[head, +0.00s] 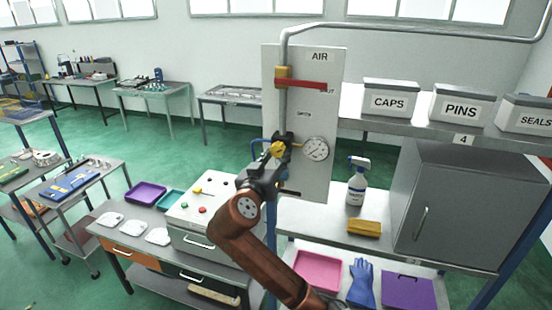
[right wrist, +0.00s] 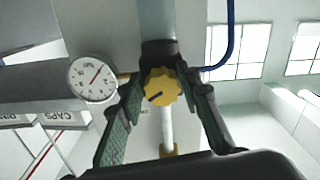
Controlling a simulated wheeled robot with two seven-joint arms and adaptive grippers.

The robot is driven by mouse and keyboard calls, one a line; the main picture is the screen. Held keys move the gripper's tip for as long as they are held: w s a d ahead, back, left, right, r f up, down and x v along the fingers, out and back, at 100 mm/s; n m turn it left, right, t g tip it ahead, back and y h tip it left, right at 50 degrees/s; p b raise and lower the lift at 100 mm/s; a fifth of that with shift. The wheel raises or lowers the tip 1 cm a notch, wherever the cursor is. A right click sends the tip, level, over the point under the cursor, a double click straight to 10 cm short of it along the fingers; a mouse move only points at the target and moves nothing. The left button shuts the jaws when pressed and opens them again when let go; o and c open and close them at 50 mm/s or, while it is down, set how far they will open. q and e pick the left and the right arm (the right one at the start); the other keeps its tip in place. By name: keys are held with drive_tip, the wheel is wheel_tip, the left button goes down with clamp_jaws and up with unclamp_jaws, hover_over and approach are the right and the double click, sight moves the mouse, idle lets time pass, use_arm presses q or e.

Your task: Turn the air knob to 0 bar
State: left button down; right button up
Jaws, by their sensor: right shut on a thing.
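The yellow air knob (head: 278,149) sits on the dark regulator on the pipe of the AIR panel (head: 314,90). In the right wrist view the knob (right wrist: 161,86) shows a dark mark toward its lower left. My right gripper (head: 275,158) is shut on the knob, with one green-padded finger on each side of it. The round white gauge (head: 316,149) is right of the knob. In the right wrist view the gauge (right wrist: 92,79) appears rotated and its red needle points up and right; the figures are too small to read. My left gripper is not in view.
A red lever (head: 308,85) crosses the pipe above. A spray bottle (head: 356,180) and a yellow sponge-like block (head: 365,228) stand on the bench to the right, beside a grey cabinet (head: 465,205). A control box (head: 203,210) stands below left of the panel.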

drive_tip(key=n, duration=0.2)
drive_tip(key=shift+d+n, duration=0.1)
drive_tip(key=shift+n, duration=0.3)
drive_tip(key=n, duration=0.2)
drive_tip(key=shift+d+r+n, duration=0.1)
drive_tip(key=shift+n, duration=0.3)
drive_tip(key=n, duration=0.3)
drive_tip(key=shift+s+d+r, duration=0.1)
drive_tip(key=shift+r, duration=0.1)
drive_tip(key=shift+r+n, duration=0.1)
drive_tip(key=shift+n, duration=1.5)
drive_tip(key=o, duration=1.2)
drive_tip(key=shift+c, duration=0.2)
drive_tip(key=v, duration=1.2)
